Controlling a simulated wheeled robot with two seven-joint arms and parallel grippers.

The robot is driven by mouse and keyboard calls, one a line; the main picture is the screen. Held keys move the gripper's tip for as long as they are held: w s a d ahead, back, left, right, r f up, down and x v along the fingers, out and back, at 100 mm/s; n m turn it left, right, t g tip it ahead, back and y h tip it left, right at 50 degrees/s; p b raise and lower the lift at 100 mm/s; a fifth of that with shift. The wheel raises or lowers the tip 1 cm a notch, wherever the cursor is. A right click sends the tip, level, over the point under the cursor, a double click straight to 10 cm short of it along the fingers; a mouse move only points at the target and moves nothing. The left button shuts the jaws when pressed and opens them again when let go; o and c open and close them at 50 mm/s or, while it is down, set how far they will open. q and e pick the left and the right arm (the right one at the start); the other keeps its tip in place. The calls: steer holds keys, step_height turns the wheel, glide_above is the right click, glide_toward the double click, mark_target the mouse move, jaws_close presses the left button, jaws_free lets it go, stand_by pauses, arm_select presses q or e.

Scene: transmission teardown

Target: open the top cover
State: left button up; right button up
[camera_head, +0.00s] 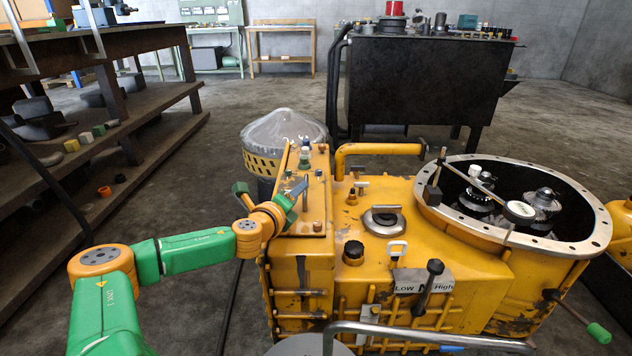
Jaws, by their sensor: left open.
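The yellow transmission housing (450,276) fills the centre and right. A raised rectangular yellow cover plate (317,222) with small fittings is on its left top. A round cap with a metal ring and handle (384,220) lies flat on the middle top. I cannot tell which of these is the top cover. On the right, a large round flanged opening (590,243) shows gears inside. My left gripper (300,190) is open over the left edge of the rectangular plate; whether it touches is unclear. My right gripper is not in view.
A plastic-covered round part (284,133) stands behind the housing. A grey rail (430,334) crosses the front. A black cabinet (425,85) is behind, and a wooden shelf bench (100,140) is at left.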

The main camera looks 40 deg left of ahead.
arm_select(q)
steer(key=shift+w+a, duration=0.2)
steer(key=shift+w, duration=0.05)
steer(key=shift+x, duration=2.9)
steer(key=shift+d, duration=0.1)
jaws_close()
